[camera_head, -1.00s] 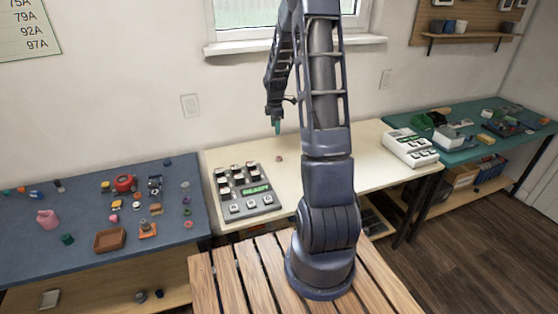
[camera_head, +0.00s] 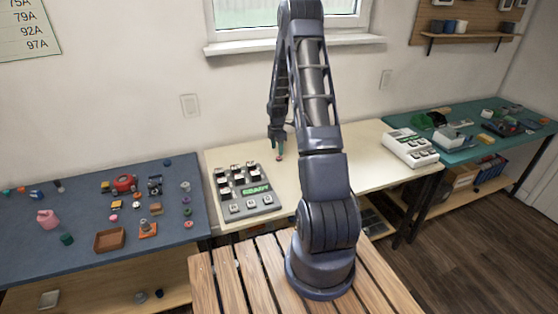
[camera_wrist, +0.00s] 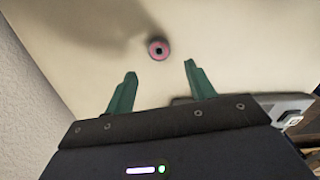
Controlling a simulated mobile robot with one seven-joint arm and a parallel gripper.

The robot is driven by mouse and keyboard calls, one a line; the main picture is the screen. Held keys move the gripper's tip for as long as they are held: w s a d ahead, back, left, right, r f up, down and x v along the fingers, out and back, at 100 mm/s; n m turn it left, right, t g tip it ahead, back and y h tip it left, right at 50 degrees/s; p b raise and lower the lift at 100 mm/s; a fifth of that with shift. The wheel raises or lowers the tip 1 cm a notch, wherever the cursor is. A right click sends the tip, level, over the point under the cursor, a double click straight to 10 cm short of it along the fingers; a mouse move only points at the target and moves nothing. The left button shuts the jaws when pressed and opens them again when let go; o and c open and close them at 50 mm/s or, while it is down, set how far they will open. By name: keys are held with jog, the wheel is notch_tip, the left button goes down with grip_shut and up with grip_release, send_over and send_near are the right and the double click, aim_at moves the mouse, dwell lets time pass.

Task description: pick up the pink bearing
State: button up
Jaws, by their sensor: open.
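The pink bearing (camera_wrist: 158,49) is a small ring with a dark centre, lying flat on the cream table. In the wrist view it sits just beyond the fingertips, between their lines and apart from both. In the head view the bearing (camera_head: 280,158) shows as a small pink spot right at the fingertips. My gripper (camera_wrist: 160,70) is open and empty, with two green fingers apart. In the head view my gripper (camera_head: 280,150) points down close above the bearing. The exact height of the fingertips above the table is hard to tell.
A grey device with white keys and a green display (camera_head: 257,189) stands left of my gripper on the cream table (camera_head: 350,150). A white device (camera_head: 411,148) stands at the right. A blue table (camera_head: 75,200) with several small parts is at the left. The wall is close behind.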

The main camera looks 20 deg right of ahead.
aim_at(279, 157)
jog(key=shift+d+f, duration=0.25)
jog(key=shift+f, duration=1.1)
jog(key=shift+d+f, duration=0.25)
jog(key=shift+f, duration=1.05)
jog(key=shift+c, duration=0.4)
jog(key=c, duration=1)
